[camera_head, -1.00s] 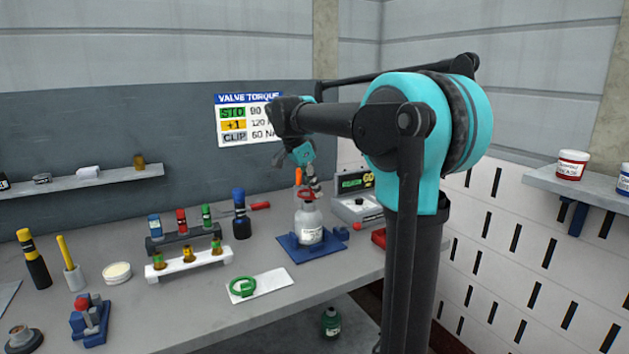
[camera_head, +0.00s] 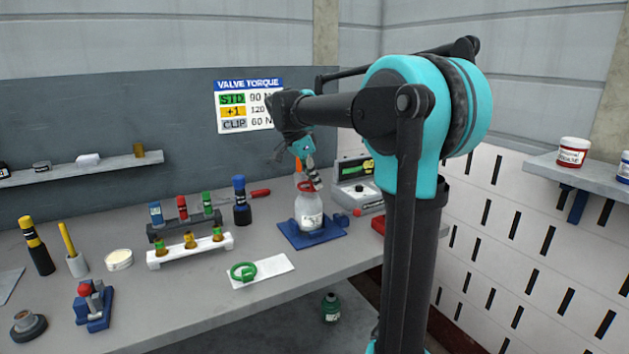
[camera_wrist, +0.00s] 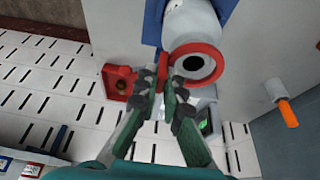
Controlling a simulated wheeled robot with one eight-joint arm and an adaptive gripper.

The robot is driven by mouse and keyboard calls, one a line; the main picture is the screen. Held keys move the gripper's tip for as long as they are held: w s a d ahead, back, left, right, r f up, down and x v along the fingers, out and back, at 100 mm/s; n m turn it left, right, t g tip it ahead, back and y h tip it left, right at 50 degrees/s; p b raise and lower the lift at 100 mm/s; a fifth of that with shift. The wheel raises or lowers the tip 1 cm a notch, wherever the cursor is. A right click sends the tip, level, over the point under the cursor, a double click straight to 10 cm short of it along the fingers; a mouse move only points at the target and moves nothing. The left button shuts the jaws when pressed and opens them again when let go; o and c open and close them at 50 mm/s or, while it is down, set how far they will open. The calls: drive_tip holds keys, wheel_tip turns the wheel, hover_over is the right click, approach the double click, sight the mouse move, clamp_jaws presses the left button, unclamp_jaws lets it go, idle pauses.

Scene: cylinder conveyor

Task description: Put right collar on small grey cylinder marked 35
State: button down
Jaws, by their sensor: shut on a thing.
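The small grey cylinder (camera_head: 310,213) stands upright on a blue pad (camera_head: 335,233). It also shows in the wrist view (camera_wrist: 186,25); its number is too small to read. My gripper (camera_head: 307,178) is above the cylinder, pointing down. In the wrist view my gripper's fingers (camera_wrist: 168,88) are shut on the near rim of a red collar (camera_wrist: 213,52). The collar shows as a ring over the cylinder's top, with a dark round opening inside it. I cannot tell whether it is seated or just above. A green collar (camera_head: 236,276) lies on a white sheet (camera_head: 270,268).
A sign (camera_head: 247,105) headed VALVE TORQUE hangs behind, with STD, +1 and CLIP rows. A grey device (camera_head: 357,195) stands behind right of the cylinder. A red block (camera_wrist: 118,85) is close to my fingers. Racks of small bottles (camera_head: 190,246) stand left.

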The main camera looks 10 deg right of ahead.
drive_tip(key=shift+f, duration=1.4)
drive_tip(key=c, duration=1.6)
unclamp_jaws()
drive_tip(key=shift+r, duration=0.1)
drive_tip(key=shift+r, duration=2.9)
